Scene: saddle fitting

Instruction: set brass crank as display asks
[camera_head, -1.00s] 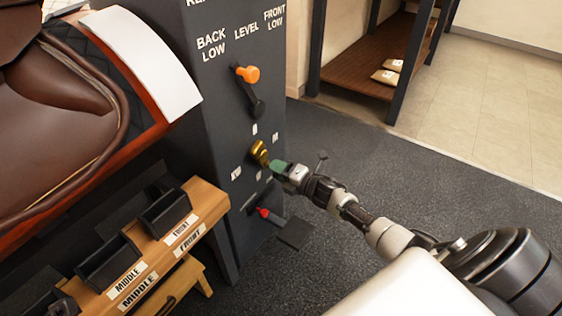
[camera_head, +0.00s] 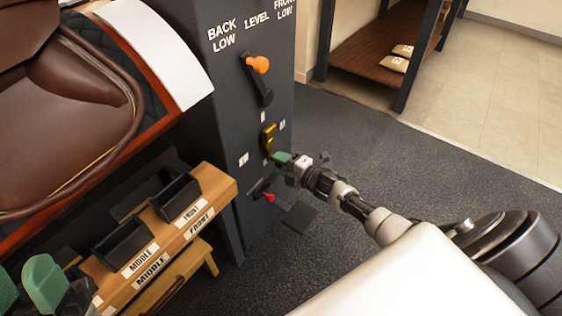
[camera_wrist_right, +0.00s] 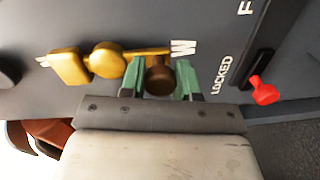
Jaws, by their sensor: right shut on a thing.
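The brass crank (camera_head: 268,138) is on the front of the dark column. In the right wrist view its brass hub (camera_wrist_right: 107,62) and square end (camera_wrist_right: 69,67) lie left, and its thin arm runs right to a dark brown knob (camera_wrist_right: 160,78). My right gripper (camera_head: 283,159) is shut on that knob, with green fingers on both sides of it. The arm's end is beside the letter W (camera_wrist_right: 183,47). My left gripper (camera_head: 25,285) shows at the lower left, its green fingers apart, away from the crank. The display is not in view.
An orange-knobbed lever (camera_head: 257,76) sits above the crank, under BACK LOW, LEVEL and FRONT LOW. A red-knobbed lever (camera_wrist_right: 264,90) is near LOCKED. A wooden stand (camera_head: 216,184) with black trays and a brown saddle (camera_head: 60,110) are at left. Floor to the right is open.

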